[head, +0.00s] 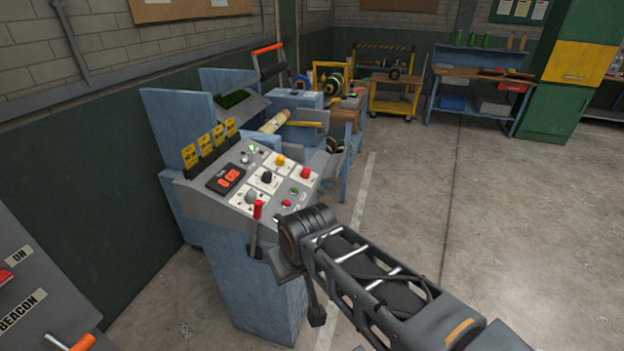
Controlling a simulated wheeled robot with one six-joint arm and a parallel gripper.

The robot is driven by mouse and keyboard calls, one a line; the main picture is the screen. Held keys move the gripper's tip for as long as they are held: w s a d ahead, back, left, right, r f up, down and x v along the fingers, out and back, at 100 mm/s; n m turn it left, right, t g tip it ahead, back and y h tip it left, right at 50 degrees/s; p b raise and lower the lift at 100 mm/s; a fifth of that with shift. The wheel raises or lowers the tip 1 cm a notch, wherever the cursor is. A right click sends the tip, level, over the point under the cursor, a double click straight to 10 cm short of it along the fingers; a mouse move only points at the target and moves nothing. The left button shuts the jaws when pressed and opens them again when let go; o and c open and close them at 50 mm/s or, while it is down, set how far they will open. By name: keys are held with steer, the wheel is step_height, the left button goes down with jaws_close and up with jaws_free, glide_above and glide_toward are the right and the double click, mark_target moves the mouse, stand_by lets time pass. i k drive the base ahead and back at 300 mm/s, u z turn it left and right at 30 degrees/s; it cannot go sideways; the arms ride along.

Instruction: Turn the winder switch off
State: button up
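A blue console with a sloped grey panel (232,192) stands left of centre. On it are a red-and-black switch block (229,179), black rotary knobs (266,177) on white plates, red, yellow and green buttons, and a red-handled lever (257,210) at the front edge. The labels are too small to read, so I cannot tell which control is the winder switch. My arm reaches in from the lower right, its dark end (305,235) in front of the panel's lower right corner. My gripper's fingers cannot be made out there, nor whether they touch anything.
A grey panel (40,290) with "ON" and "BEACON" labels and an orange-tipped lever (72,343) is at lower left. Blue machinery with a roll (274,122) stands behind the console. A yellow cart (391,98) and workbench (480,80) are farther back. The floor at right is clear.

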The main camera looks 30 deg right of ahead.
mark_target(304, 174)
steer(key=z, duration=0.35)
steer(key=i, duration=0.9)
steer(key=u, duration=0.35)
